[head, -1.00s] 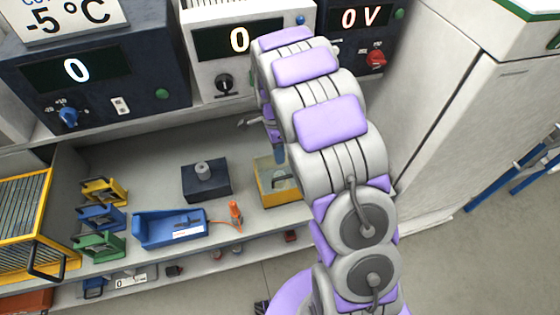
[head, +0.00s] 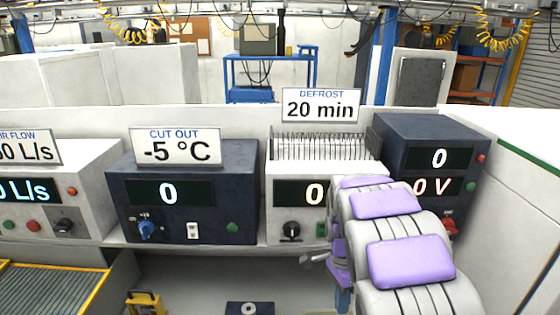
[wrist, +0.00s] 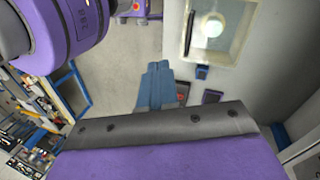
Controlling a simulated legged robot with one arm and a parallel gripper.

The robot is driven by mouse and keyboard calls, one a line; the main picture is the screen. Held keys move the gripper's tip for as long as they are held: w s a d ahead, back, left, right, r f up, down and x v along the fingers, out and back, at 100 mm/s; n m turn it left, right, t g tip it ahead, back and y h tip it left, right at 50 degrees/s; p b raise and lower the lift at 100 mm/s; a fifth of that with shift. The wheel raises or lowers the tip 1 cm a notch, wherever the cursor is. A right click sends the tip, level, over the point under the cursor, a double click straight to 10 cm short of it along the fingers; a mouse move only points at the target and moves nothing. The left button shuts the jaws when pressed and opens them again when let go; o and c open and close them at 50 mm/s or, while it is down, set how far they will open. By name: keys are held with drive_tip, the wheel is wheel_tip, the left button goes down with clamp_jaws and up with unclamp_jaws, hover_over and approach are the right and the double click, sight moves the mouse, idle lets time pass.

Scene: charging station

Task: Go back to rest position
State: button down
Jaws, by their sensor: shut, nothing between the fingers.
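My arm reaches forward from the lower right in the head view, with my gripper (head: 342,299) low in front of the white unit marked DEFROST 20 min (head: 323,190). The arm's links partly hide that unit. In the wrist view my gripper (wrist: 157,72) shows as two blue fingers lying together, with nothing between them. A box with a pale yellow rim (wrist: 186,40) and a round bright thing in it lies to the right of the fingertips, apart from them.
A dark blue CUT OUT unit (head: 245,225) and an air flow unit (head: 92,170) stand on the left. A dark unit reading 0 V (head: 440,130) stands behind my arm at right. A yellow rack (head: 60,290) is at lower left. A white wall closes the right side.

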drive_tip(key=s+d+r+n+b, duration=0.1)
drive_tip(key=s+r+n, duration=0.15)
drive_tip(key=s, duration=0.35)
drive_tip(key=s+d+r+n, duration=0.2)
drive_tip(key=s+n, duration=0.2)
drive_tip(key=s, duration=0.2)
drive_tip(key=s+a+f+n, duration=0.1)
drive_tip(key=s+n, duration=0.3)
drive_tip(key=s, duration=0.5)
drive_tip(key=s+a+f+n+t+b, duration=0.1)
drive_tip(key=s+a+n, duration=0.1)
drive_tip(key=s+n, duration=0.3)
drive_tip(key=s, duration=0.4)
drive_tip(key=shift+a+b, duration=0.3)
drive_tip(key=shift+d, duration=0.5)
drive_tip(key=shift+a, duration=0.4)
